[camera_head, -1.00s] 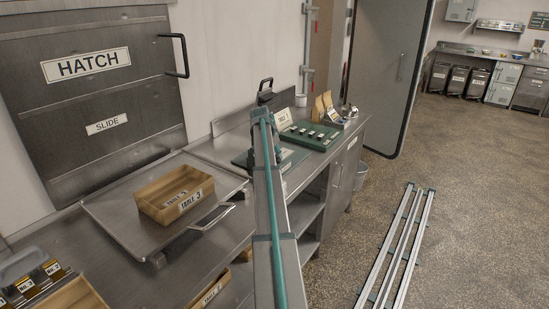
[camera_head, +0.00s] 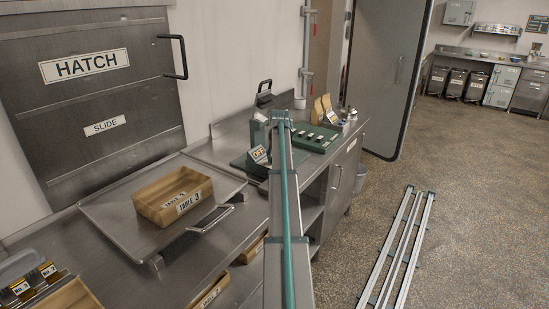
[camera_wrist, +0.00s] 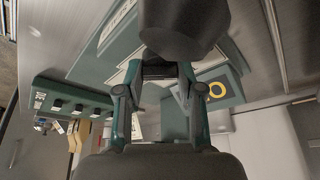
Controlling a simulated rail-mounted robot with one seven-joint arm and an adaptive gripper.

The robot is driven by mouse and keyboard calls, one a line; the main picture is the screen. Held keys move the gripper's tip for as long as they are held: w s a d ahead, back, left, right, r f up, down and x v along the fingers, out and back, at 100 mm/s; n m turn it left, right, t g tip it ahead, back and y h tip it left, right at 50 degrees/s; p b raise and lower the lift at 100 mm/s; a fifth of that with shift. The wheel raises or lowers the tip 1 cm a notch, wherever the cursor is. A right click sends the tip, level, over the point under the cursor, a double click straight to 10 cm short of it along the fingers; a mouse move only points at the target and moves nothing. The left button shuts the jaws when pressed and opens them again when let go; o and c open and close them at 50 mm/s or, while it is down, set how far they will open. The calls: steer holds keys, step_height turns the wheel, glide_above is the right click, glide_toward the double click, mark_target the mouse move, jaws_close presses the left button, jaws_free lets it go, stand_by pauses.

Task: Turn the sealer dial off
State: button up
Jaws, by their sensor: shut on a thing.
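In the head view, the dark green sealer (camera_head: 258,130) stands on the steel counter, partly hidden behind my arm. A small tilted plate with an orange mark (camera_head: 259,155) shows on its near side. My gripper's fingers are hidden in that view. The dial's marking cannot be read.
A wooden box marked Table 3 (camera_head: 172,197) sits on a steel tray (camera_head: 112,218) at left. The floor at right holds rails (camera_head: 400,250).

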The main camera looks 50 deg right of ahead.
steer(key=shift+d+n+t+y, duration=0.1)
steer(key=shift+n+t+y, duration=0.2)
steer(key=shift+n, duration=0.9)
steer(key=o, duration=1.2)
steer(key=shift+c, duration=0.2)
steer(key=shift+r, duration=0.15)
steer(key=v, duration=1.1)
steer(key=shift+s+r, duration=0.25)
steer(key=shift+r, duration=0.1)
